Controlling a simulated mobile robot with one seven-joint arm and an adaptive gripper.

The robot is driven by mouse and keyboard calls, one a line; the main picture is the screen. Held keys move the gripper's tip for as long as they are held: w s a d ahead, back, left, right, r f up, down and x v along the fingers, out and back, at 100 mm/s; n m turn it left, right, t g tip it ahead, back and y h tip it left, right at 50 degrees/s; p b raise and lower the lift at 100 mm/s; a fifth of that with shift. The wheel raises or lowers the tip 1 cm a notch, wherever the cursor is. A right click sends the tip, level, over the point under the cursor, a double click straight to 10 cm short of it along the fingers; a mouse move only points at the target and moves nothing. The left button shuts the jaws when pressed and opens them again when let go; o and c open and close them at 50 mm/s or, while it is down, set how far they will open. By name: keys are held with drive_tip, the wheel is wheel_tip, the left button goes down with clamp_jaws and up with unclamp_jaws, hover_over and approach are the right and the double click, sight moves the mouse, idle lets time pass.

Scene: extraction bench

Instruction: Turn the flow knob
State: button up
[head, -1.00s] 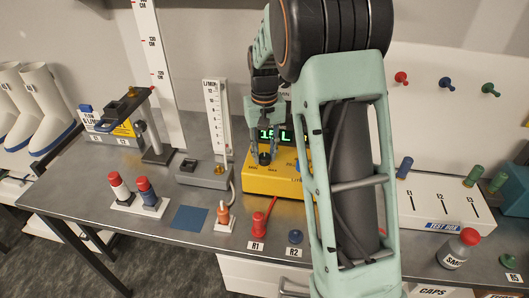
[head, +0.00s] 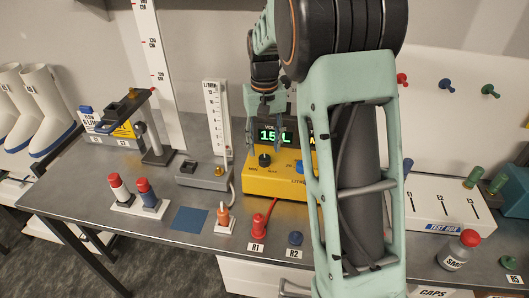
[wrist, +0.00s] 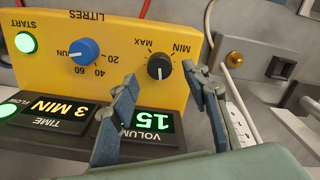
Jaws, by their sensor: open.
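The black flow knob (head: 265,160) is on the front of the yellow pump box (head: 272,184), between MIN and MAX marks. In the wrist view the flow knob (wrist: 159,67) shows whole, its white pointer line toward the bottom of the picture. The display (head: 275,135) reads 15 L. My gripper (head: 266,143) is open and empty, just above the knob. In the wrist view its fingers (wrist: 161,78) are spread either side of the knob, apart from it. My arm hides the box's right part in the head view.
The blue knob (wrist: 85,51) sits beside the flow knob, near a green START button (wrist: 26,42). A flow gauge on a grey base (head: 206,176) stands left of the box. A red plug (head: 259,226) and orange plug (head: 223,214) stand in front.

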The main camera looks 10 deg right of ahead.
sight(264, 157)
wheel_tip(264, 157, up, 8)
drive_tip(key=shift+r, duration=0.2)
